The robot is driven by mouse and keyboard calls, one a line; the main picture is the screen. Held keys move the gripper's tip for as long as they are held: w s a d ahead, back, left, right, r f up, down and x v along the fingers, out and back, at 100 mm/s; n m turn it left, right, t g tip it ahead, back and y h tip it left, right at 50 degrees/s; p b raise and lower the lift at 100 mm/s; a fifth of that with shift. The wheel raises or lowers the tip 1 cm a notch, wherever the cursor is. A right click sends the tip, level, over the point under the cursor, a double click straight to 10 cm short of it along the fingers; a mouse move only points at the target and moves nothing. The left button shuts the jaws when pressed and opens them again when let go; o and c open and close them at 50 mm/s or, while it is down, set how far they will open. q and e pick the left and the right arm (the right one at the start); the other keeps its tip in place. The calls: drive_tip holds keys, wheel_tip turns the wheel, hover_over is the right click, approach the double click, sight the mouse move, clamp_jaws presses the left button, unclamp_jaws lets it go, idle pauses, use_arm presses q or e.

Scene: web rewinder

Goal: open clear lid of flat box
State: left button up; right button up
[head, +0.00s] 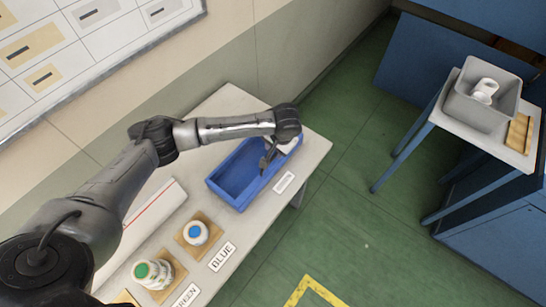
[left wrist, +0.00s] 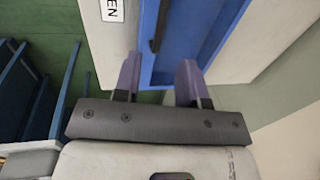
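A flat blue box (head: 236,180) lies on the white table, and its long sides and floor show. I cannot make out a clear lid on it. My left gripper (head: 268,160) is over the box's far right end, pointing down. In the left wrist view the two fingers (left wrist: 158,70) stand well apart, with the blue box (left wrist: 213,30) beyond and between them. A dark slim bar (left wrist: 160,25) shows along the box there; I cannot tell what it is. No object is seen gripped. My right gripper is not in view.
Bottles with a blue cap (head: 196,232) and a green cap (head: 152,272) stand on wooden pads at the table's near end, beside labels. A grey bin (head: 480,105) with white items stands on a side table at right. Green floor lies between.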

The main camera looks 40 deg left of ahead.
sight(272, 158)
use_arm(q)
drive_tip(key=shift+a+f+b, duration=0.1)
drive_tip(key=shift+a+f, duration=0.1)
drive_tip(key=shift+f, duration=0.95)
drive_tip(key=shift+a+f+b, duration=0.15)
drive_tip(key=shift+a+f, duration=0.1)
drive_tip(key=shift+f, duration=0.85)
drive_tip(key=shift+a+f+b, duration=0.1)
drive_tip(key=shift+a+f, duration=0.1)
drive_tip(key=shift+f, duration=0.95)
clamp_jaws()
